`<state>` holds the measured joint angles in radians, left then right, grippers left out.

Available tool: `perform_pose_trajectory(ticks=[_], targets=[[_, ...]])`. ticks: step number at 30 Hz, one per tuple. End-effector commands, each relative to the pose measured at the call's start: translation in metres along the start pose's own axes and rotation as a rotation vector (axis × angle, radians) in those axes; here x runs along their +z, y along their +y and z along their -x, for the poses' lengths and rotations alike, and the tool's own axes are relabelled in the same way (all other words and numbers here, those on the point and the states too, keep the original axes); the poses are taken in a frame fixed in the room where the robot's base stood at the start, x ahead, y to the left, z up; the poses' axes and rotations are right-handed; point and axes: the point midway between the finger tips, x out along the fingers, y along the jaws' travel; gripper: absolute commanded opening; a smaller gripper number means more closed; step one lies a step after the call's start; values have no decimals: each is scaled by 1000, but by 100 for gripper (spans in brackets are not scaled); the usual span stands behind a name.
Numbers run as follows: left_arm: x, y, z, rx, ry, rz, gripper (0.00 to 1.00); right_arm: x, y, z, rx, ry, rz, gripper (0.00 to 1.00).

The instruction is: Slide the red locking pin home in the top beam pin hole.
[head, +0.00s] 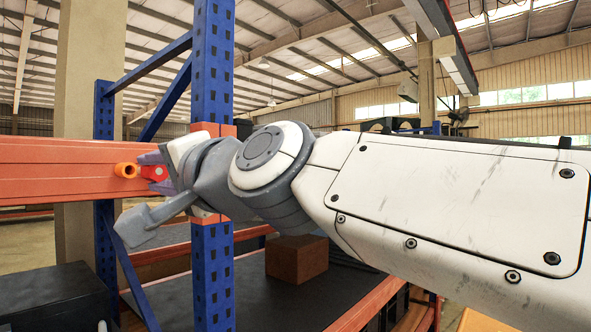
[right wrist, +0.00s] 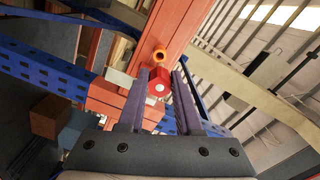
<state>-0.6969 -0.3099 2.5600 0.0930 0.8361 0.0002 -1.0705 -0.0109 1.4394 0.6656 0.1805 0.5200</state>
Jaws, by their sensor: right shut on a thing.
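The top beam (head: 60,168) is orange and runs in from the left to a blue upright. An orange ring-shaped pin hole (head: 126,170) stands out from its face; it also shows in the right wrist view (right wrist: 160,56). The red locking pin (head: 157,173) is just right of the ring in the head view. In the right wrist view the pin (right wrist: 158,82) sits between the purple fingers of my right gripper (right wrist: 160,78), which is shut on it. The pin looks apart from the ring; the depth between them is unclear. My left gripper is not in view.
The blue upright (head: 213,75) stands close behind my right wrist, with blue diagonal braces beside it. A brown box (head: 297,258) sits on the dark lower shelf (head: 250,297). A dark case (head: 55,297) is at lower left.

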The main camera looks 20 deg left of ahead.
Motion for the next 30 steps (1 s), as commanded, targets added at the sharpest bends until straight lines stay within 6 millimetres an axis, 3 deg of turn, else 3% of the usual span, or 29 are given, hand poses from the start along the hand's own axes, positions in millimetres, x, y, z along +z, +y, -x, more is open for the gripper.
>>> perform_pose_trajectory(ticks=[9,30], targets=[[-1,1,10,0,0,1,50,-1,0,-32,1,0,-1,0],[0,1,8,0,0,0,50,-1,0,-31,0,2,0,0]])
